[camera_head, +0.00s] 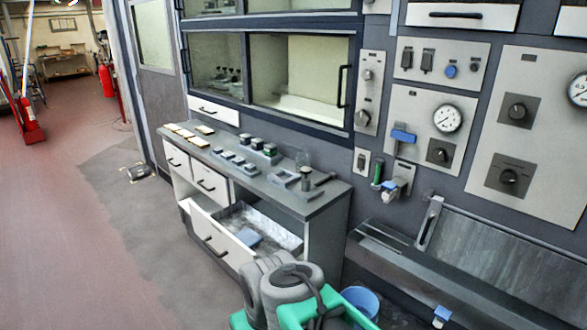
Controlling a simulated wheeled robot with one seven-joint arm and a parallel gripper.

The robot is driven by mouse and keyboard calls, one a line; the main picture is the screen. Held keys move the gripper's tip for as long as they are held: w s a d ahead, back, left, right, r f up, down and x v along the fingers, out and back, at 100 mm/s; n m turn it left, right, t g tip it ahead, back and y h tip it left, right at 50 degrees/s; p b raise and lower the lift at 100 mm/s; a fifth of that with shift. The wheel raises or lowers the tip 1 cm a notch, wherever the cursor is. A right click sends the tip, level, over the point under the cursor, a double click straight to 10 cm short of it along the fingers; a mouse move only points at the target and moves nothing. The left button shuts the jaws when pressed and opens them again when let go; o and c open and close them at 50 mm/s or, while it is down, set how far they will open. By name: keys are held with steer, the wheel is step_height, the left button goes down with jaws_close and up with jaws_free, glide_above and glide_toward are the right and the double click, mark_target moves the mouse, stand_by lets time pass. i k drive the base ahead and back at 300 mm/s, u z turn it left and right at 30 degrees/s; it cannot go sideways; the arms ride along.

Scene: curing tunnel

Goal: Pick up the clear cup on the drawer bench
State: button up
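The drawer bench (318,208) stands along the wall in the middle of the view, with a dark grey top. A small, faint, clear cup (303,158) appears to stand upright near the back of its right half. It is hard to make out against the dark wall panel. A small dark-topped object (305,172) is just in front of it, beside a short dark rod-like tool (325,179). My gripper is not in view, so I cannot tell its state.
Several small blocks (269,150) and pale pieces (204,130) lie left on the bench top. A lower drawer (214,247) is pulled open. Grey rounded shapes with green parts (328,304) and a blue bucket (361,299) stand in front at right.

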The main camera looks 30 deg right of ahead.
mark_target(303, 164)
steer(key=u, duration=0.7)
steer(key=i, duration=2.45)
steer(key=z, duration=1.2)
steer(key=i, duration=0.9)
steer(key=z, duration=1)
